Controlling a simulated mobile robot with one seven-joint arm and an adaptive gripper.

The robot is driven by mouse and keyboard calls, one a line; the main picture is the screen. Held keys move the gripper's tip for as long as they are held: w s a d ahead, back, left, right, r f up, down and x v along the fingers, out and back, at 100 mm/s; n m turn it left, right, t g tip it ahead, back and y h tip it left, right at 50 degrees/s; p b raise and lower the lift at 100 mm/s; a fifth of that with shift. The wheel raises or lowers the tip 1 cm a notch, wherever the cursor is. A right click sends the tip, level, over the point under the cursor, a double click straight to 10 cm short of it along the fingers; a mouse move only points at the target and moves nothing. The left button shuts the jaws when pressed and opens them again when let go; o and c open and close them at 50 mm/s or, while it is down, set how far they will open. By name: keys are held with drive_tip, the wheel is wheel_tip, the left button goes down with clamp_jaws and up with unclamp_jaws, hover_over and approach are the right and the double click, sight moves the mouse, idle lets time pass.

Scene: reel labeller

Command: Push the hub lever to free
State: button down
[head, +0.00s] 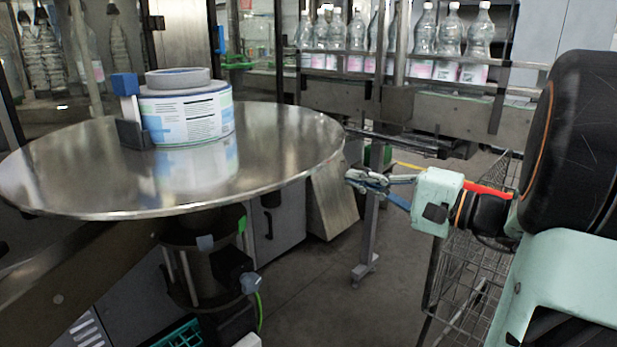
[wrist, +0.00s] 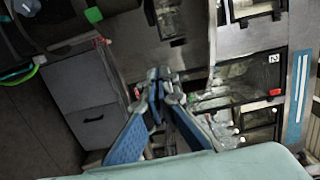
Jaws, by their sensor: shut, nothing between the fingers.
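The round steel reel disc (head: 270,150) fills the left of the head view. A label reel (head: 188,115) with white, blue and green print lies on it, around a grey hub core (head: 178,77). A blue-topped lever (head: 125,85) stands upright at the reel's left side, above a dark grey block (head: 133,134); I take it for the hub lever. My gripper (head: 352,177) is right of the disc's edge, pointing left, well apart from the lever. Its fingers are shut and empty; they also show in the wrist view (wrist: 164,82). The lever is not seen in the wrist view.
Clear bottles (head: 424,40) stand in a row on a conveyor (head: 400,105) behind. A grey cabinet (head: 275,225) is below the disc; it also shows in the wrist view (wrist: 90,105). A wire cart (head: 465,275) stands under my arm. The disc's right half is bare.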

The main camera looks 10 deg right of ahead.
drive_tip(key=w+a+b, duration=0.2)
drive_tip(key=w+a, duration=0.2)
drive_tip(key=a, duration=0.4)
drive_tip(key=shift+a, duration=0.3)
drive_tip(key=shift+s, duration=0.2)
idle(0.4)
